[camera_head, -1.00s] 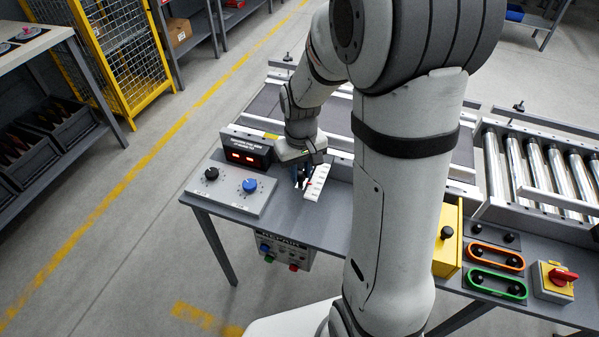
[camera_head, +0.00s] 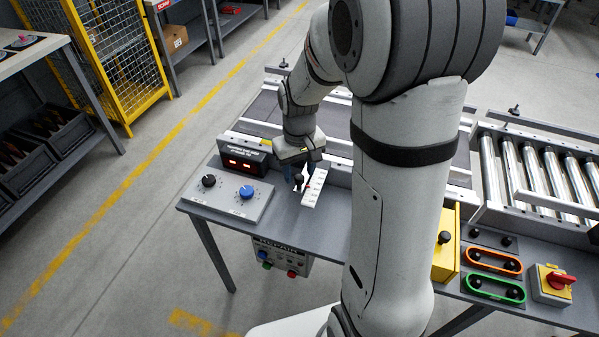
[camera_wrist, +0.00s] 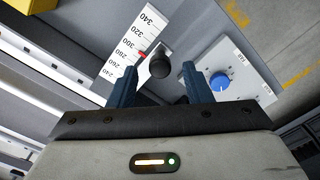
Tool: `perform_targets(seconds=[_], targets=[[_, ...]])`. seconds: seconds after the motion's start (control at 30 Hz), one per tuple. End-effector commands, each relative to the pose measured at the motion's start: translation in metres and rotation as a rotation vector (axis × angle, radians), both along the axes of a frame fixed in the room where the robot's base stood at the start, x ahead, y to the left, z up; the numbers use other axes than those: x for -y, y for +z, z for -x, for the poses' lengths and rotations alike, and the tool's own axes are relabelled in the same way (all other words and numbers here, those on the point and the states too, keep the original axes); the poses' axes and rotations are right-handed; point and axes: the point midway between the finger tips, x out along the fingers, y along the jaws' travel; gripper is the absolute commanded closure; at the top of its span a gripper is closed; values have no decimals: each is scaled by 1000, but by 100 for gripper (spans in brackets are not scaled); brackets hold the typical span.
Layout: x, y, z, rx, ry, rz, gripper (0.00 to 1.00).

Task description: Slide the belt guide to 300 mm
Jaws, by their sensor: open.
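The belt guide's black round knob (camera_wrist: 159,65) stands beside the white scale (camera_wrist: 128,47), and a small red pointer (camera_wrist: 142,54) lies against the scale's edge. In the wrist view the pointer sits near the 280 and 300 marks; the exact reading is too small to tell. My gripper (camera_wrist: 158,68) is open, with its blue fingers on either side of the knob's outline and visible gaps to both. In the head view the knob (camera_head: 298,179) shows just below my gripper, in front of the scale (camera_head: 314,187).
A grey panel (camera_head: 228,198) with a black dial and a blue dial (camera_head: 246,192) lies left of the scale. A black box with a red display (camera_head: 243,160) stands behind it. Roller conveyor (camera_head: 540,165), yellow box (camera_head: 446,245) and coloured handles are on the right.

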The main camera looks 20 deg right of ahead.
Motion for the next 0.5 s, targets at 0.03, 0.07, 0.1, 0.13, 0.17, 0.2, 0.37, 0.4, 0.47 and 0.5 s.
perform_targets(seconds=[0.03,0.07,0.1,0.13,0.17,0.2,0.37,0.4,0.47,0.5], targets=[[0,10,-1,5,0,0,55],[0,16,-1,6,0,0,55],[0,24,-1,6,0,0,55],[0,29,-1,5,0,0,55],[0,34,-1,5,0,0,55],[0,40,-1,5,0,0,55],[0,58,-1,3,0,1,55],[0,60,-1,3,0,0,55],[0,62,0,1,0,0,55],[0,63,0,1,0,0,55]])
